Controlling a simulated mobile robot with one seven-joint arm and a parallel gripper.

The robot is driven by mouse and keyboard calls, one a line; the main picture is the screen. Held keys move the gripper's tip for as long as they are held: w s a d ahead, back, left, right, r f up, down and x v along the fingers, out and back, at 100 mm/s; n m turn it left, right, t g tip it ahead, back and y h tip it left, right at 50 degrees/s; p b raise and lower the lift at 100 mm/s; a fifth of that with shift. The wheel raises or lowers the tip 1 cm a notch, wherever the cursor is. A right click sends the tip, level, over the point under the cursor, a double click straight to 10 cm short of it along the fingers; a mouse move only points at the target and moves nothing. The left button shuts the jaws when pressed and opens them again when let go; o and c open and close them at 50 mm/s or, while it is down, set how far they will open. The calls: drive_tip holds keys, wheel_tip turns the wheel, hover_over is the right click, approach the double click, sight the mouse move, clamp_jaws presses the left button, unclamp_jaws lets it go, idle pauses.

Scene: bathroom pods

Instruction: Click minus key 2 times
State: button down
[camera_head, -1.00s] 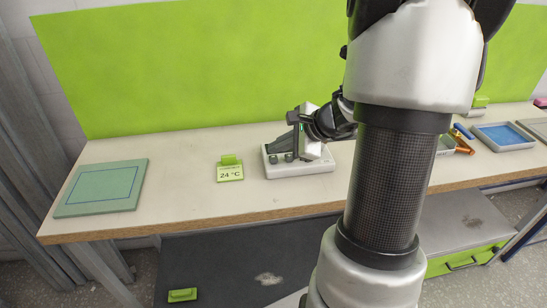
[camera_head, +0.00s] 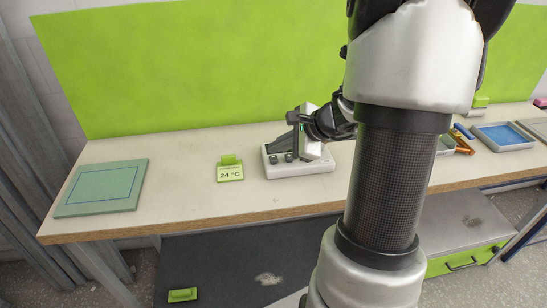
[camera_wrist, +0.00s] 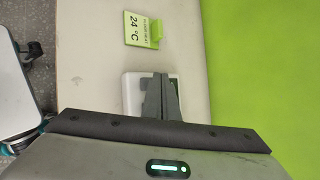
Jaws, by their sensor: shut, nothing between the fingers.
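A white device with a pale base (camera_head: 300,171) stands on the bench, right of the 24 °C sign. Dark knob-like parts show on its front. The minus key cannot be made out in either view.
A green sign reading 24 °C (camera_head: 230,173) stands left of the device. A green mat with a blue outline (camera_head: 103,188) lies at the left end. A blue-lined tray (camera_head: 503,137) and orange items (camera_head: 463,146) are at the right. A green panel (camera_head: 200,70) rises behind.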

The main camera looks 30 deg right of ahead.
sight(277, 159)
drive_tip(key=shift+f, duration=0.15)
drive_tip(key=shift+f+b, duration=0.25)
drive_tip(key=shift+b, duration=0.35)
drive_tip(key=shift+f+b, duration=0.55)
idle(0.4)
idle(0.4)
drive_tip(key=shift+r+p, duration=0.7)
drive_tip(key=shift+r, duration=0.25)
drive_tip(key=shift+r, duration=0.1)
wheel_tip(277, 159, up, 5)
drive_tip(key=p, duration=0.4)
idle(2.1)
